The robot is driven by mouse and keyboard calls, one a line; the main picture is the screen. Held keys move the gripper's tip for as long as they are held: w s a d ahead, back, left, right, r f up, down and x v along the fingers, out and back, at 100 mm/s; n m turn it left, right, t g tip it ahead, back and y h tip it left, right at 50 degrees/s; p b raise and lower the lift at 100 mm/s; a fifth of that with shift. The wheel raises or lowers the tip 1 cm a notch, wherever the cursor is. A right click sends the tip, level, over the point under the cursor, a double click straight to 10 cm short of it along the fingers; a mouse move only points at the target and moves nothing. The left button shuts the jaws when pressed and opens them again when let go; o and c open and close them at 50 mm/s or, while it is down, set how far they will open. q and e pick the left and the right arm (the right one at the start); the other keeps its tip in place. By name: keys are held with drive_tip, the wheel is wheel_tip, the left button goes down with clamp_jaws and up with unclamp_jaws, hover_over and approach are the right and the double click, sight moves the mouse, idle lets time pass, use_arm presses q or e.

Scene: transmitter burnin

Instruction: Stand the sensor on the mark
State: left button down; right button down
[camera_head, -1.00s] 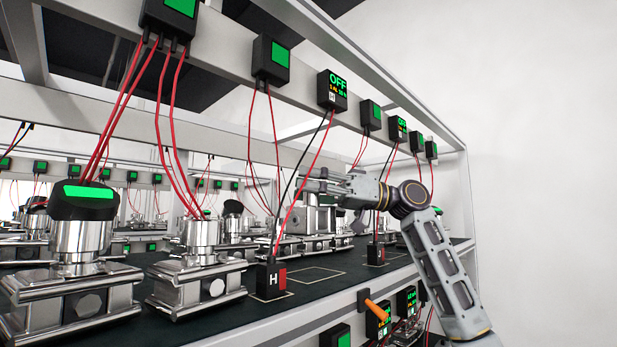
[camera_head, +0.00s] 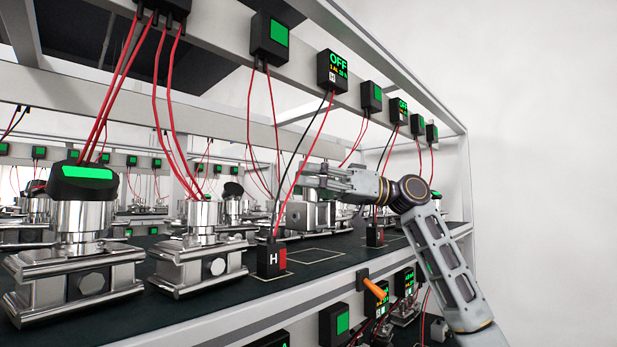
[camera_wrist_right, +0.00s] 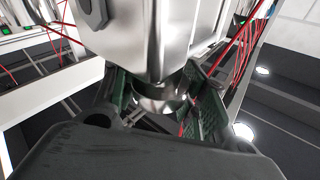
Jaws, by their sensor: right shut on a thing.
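The sensor (camera_head: 309,215), a silver metal body, hangs below my right gripper (camera_head: 322,182) in the head view. In the right wrist view the gripper (camera_wrist_right: 165,110) is shut around its round shiny neck, and the grey metal body (camera_wrist_right: 175,35) fills the upper middle. The mark is probably the thin pale rectangle outline (camera_head: 318,256) on the dark shelf mat, in front of and below the sensor. The sensor appears above the mat; the exact gap cannot be told. My left gripper is not in view.
A black-and-red block marked H (camera_head: 271,261) stands left of the outline, with red and black wires rising to an OFF display (camera_head: 332,71). Silver fittings (camera_head: 200,255) stand to the left. A second wired block (camera_head: 375,235) stands to the right. An orange handle (camera_head: 374,288) sticks out below the shelf edge.

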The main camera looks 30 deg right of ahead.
sight(309, 199)
drive_tip(key=shift+f, duration=1.45)
drive_tip(key=shift+f+b, duration=0.55)
drive_tip(key=shift+f, duration=0.05)
drive_tip(key=c, duration=0.8)
unclamp_jaws()
drive_tip(key=shift+f, duration=0.1)
drive_tip(key=shift+r, duration=0.2)
drive_tip(key=shift+r+p, duration=0.5)
drive_tip(key=shift+p, duration=0.1)
drive_tip(key=b+v, duration=0.3)
drive_tip(key=v, duration=0.9)
drive_tip(key=shift+f, duration=0.1)
